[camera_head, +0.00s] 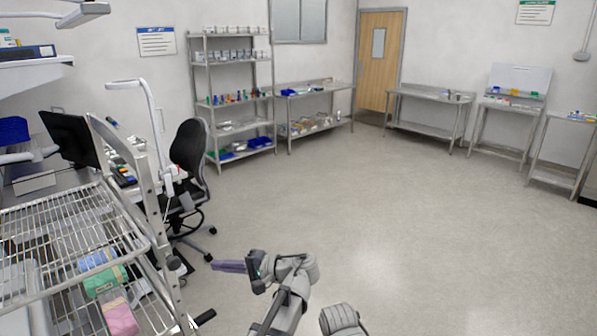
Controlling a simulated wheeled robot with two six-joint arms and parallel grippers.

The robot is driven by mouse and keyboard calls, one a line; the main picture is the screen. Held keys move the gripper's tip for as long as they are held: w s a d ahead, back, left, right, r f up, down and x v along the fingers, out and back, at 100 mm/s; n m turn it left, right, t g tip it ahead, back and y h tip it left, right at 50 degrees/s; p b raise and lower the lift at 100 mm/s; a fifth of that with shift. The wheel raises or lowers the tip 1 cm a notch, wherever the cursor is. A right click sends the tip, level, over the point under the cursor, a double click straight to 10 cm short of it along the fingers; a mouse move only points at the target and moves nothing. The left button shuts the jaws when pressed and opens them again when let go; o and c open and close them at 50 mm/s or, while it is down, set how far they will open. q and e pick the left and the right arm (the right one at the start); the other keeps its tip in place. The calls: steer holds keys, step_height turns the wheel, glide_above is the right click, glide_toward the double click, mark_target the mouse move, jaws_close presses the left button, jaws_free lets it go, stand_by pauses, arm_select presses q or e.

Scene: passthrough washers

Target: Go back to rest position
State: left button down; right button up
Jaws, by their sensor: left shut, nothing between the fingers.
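My left gripper (228,266) shows low in the head view, left of the middle, with its purple-grey fingers pointing left. It is shut, with nothing between the fingers. It is out over the floor, to the right of the wire rack, and appears to touch nothing. A rounded grey part of my own body shows at the bottom edge, right of my left arm. My right gripper is not in view.
A wire rack cart (72,222) with pink and green packs stands at the left. Behind it are a black office chair (188,160) and a desk with a monitor (70,138). Steel shelves (231,90) and tables line the far walls. The floor (400,220) is clear.

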arm_select(q)
steer(key=s+d+f+n+g+h, duration=0.1)
steer(key=s+f+h, duration=0.45)
steer(key=f, duration=0.25)
steer(key=s+d+f+n+g+h, duration=0.1)
steer(key=s+d+f+h, duration=0.1)
steer(key=s+f+h, duration=0.5)
steer(key=s+d+f+m+h, duration=0.1)
steer(key=s+d, duration=0.1)
steer(key=d, duration=0.6)
steer(key=s+d+f+m+h, duration=0.1)
steer(key=s+d+f+m, duration=0.1)
steer(key=d, duration=0.6)
steer(key=shift+s+f, duration=0.15)
steer(key=shift+s, duration=0.25)
